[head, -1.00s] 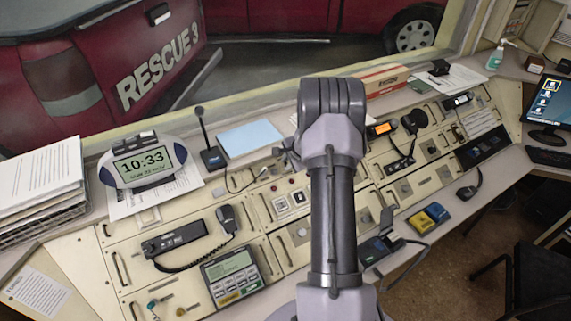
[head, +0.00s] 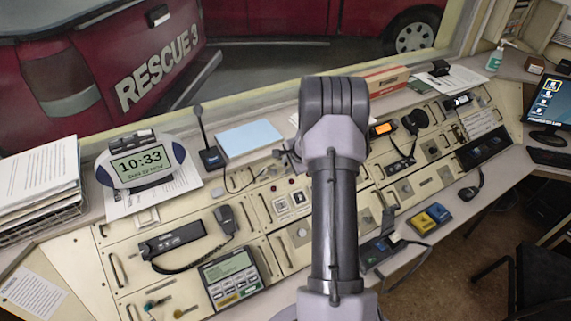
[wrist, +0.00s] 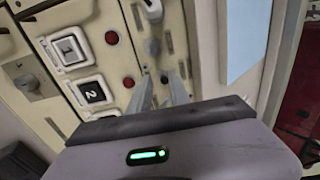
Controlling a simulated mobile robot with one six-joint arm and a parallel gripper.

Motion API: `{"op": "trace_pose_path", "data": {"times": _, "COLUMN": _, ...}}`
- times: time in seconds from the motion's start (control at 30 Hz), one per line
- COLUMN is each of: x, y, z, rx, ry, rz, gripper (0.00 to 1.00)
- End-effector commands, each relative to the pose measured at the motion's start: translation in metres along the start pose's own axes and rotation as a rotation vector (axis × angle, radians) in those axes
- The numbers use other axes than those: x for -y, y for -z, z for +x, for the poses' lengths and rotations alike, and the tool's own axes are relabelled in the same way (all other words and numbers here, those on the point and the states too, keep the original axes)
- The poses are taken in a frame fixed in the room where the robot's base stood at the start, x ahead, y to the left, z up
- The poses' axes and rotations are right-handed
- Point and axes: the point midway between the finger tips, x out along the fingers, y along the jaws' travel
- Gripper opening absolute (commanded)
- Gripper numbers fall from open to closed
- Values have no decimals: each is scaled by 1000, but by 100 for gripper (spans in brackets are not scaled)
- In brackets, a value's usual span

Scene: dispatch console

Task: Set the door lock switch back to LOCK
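My gripper (wrist: 162,82) shows in the wrist view with its two fingers a little apart and a narrow gap between them. It points down at the cream console panel. A small metal switch (wrist: 152,46) sits on the panel just beyond the fingertips; I cannot read its label or tell its position. I cannot tell whether the fingers touch anything. Another knob-like switch (wrist: 152,10) is farther up in the picture. In the head view my gripper (head: 285,158) is partly hidden by my arm, over the middle of the console.
A blue sheet (head: 249,138), desk microphone (head: 209,156) and clock (head: 148,164) stand behind. A radio handset (head: 226,218) lies left on the console.

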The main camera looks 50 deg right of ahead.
Motion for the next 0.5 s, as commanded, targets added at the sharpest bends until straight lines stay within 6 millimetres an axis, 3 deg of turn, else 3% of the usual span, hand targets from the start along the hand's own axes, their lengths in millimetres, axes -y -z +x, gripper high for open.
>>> {"op": "trace_pose_path", "data": {"times": 0.5, "x": -3, "y": 0, "z": -4, "rx": -1, "ry": 1, "rz": 0, "gripper": 20}}
